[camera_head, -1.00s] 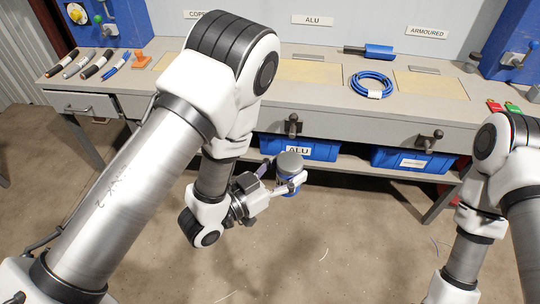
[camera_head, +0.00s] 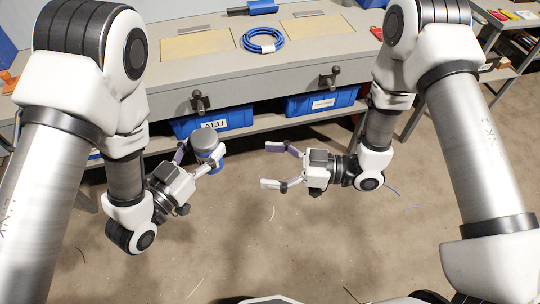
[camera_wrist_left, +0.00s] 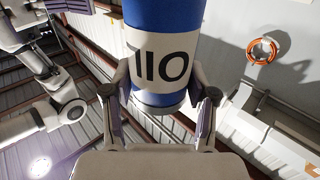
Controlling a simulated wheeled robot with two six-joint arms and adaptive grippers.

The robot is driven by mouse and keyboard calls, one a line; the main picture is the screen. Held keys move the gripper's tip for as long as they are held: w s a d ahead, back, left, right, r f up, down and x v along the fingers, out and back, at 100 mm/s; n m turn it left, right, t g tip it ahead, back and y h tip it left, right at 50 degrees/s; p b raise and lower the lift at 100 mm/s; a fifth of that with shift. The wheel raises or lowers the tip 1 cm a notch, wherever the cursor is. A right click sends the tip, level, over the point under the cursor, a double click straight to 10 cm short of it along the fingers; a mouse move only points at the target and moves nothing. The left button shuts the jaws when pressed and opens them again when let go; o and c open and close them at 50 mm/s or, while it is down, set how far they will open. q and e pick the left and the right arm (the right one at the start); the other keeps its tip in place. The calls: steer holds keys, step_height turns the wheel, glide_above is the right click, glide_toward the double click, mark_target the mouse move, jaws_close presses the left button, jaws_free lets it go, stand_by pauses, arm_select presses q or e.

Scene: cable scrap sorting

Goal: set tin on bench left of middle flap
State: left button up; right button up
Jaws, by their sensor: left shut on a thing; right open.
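The tin (camera_head: 206,140) has a grey lid and a blue body. The left wrist view shows its blue side with a pale label reading 110 (camera_wrist_left: 160,52). My left gripper (camera_head: 202,155) is shut on it, one finger on each side, and holds it in the air in front of the bench (camera_head: 262,78). The middle flap looks to be the tan panel (camera_head: 195,45) on the bench top, above the ALU bin. My left arm hides much of the bench left of it. My right gripper (camera_head: 268,166) is open and empty, right of the tin.
A blue cable coil (camera_head: 263,40) lies right of that flap, then another tan panel (camera_head: 318,28). A blue tool (camera_head: 252,8) lies behind. Latch handles (camera_head: 200,101) stick out from the bench front. Blue bins (camera_head: 322,103) sit below.

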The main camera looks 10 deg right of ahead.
steer(key=x, duration=0.8)
steer(key=w+r+x, duration=0.1)
steer(key=x, duration=0.3)
steer(key=shift+d, duration=0.1)
steer(key=c, duration=1.4)
arm_select(q)
steer(key=o, duration=1.4)
arm_select(e)
steer(key=shift+r, duration=0.1)
steer(key=shift+c, duration=0.2)
